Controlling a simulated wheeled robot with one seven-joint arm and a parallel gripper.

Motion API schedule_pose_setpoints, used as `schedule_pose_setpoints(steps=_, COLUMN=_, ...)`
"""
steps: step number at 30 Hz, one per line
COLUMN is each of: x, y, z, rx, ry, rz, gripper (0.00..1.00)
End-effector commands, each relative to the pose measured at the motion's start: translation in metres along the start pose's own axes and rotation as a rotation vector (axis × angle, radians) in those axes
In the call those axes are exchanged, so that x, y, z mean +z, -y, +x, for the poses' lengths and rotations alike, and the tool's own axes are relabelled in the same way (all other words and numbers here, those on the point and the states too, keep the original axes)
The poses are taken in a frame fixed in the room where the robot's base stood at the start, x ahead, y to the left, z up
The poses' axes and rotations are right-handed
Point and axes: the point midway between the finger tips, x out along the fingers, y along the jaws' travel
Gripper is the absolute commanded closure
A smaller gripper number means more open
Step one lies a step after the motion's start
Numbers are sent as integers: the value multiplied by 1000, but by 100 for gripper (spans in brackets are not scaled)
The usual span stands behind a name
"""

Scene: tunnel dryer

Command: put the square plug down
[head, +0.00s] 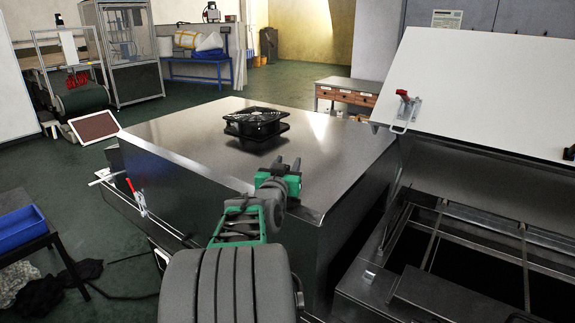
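My gripper (284,170) is at the end of my green and grey arm, over the near part of a broad metal top (185,135). Its fingers point away from me, and their tips are small in this view. I cannot tell whether they are apart or closed on something. I see no square plug that I can make out clearly. A black, squarish fan-like unit (256,122) lies on the metal top beyond my gripper, apart from it.
To the right, a white lid (480,95) with a red-handled clamp (403,108) stands raised over an open dark bay with rails. A red-handled clamp (137,198) is on the left side. A blue bin (20,228) stands at lower left. Much of the metal top is bare.

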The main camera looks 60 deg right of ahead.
Motion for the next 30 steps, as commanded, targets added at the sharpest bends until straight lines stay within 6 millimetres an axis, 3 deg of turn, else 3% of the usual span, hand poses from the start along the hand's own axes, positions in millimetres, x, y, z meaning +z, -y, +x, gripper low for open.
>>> schedule_pose_setpoints(steps=12, x=-6, y=-1, z=0, rx=1, ry=0, rz=0, gripper=53)
schedule_pose_setpoints(steps=17, x=-1, y=0, z=-32, rx=-2, ry=-4, rz=2, gripper=53)
schedule_pose_setpoints(steps=24, x=0, y=0, z=-93, rx=-3, ry=-4, rz=2, gripper=53)
schedule_pose_setpoints(steps=30, x=-2, y=0, z=-118, rx=0, ry=-1, rz=1, gripper=53)
